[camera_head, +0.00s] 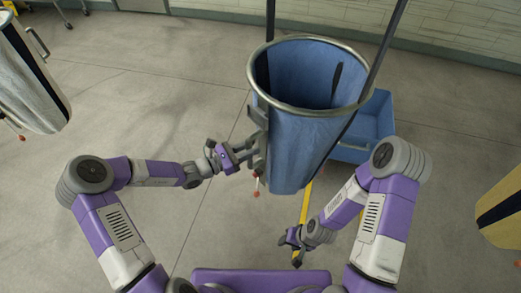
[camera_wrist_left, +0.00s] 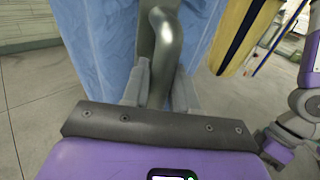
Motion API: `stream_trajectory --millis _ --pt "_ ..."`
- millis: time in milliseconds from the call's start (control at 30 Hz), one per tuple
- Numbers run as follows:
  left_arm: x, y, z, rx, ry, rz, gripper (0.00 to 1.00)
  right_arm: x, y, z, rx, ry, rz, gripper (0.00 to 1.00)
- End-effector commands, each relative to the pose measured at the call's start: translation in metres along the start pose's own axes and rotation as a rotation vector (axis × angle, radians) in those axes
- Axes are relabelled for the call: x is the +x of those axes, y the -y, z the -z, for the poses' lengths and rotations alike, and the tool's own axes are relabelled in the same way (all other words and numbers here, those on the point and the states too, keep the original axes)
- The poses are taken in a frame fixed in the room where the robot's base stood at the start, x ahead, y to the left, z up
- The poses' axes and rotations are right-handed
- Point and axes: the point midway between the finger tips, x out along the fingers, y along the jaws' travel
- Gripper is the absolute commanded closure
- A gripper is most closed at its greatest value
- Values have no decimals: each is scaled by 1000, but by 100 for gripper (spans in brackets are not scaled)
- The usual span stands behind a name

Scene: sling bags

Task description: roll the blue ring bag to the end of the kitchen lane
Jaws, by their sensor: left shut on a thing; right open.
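The blue ring bag (camera_head: 300,140) hangs open-topped from a round metal ring in the middle of the head view. Its blue cloth also shows in the left wrist view (camera_wrist_left: 100,50). My left gripper (camera_head: 243,156) is at the bag's left side, shut on the bag's grey handle (camera_wrist_left: 163,50). The handle runs between the two fingers in the left wrist view. My right gripper (camera_head: 295,248) is open and empty, low in front of the bag and apart from it. The bag's underside is hidden.
A blue bin (camera_head: 375,125) stands on the floor behind the bag at right. A white bag with a dark stripe (camera_head: 30,80) is at far left, and a yellow bag (camera_head: 503,210) at far right. A tiled wall (camera_head: 450,35) runs along the back. Grey floor (camera_head: 150,75) is clear at left.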

Motion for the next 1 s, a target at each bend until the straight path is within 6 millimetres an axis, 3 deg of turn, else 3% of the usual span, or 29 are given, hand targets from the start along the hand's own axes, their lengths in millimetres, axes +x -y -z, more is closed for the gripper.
stream_trajectory --millis 67,300,333,433,767,1000 --pt "-9 -8 -1 1 -1 -18 100 -2 1 0 0 0 0 54" --pt "-10 -8 0 0 0 -20 100 -2 1 0 0 0 0 54" --pt "-10 -8 0 0 0 -20 69 -2 1 0 0 0 0 54" --pt "-9 -8 0 0 0 -18 54 -1 1 0 0 0 0 54" --pt "-12 -8 0 1 -1 -17 54 -1 1 0 0 0 0 54" --pt "-49 -8 0 2 -3 -21 54 0 0 0 0 0 0 54"
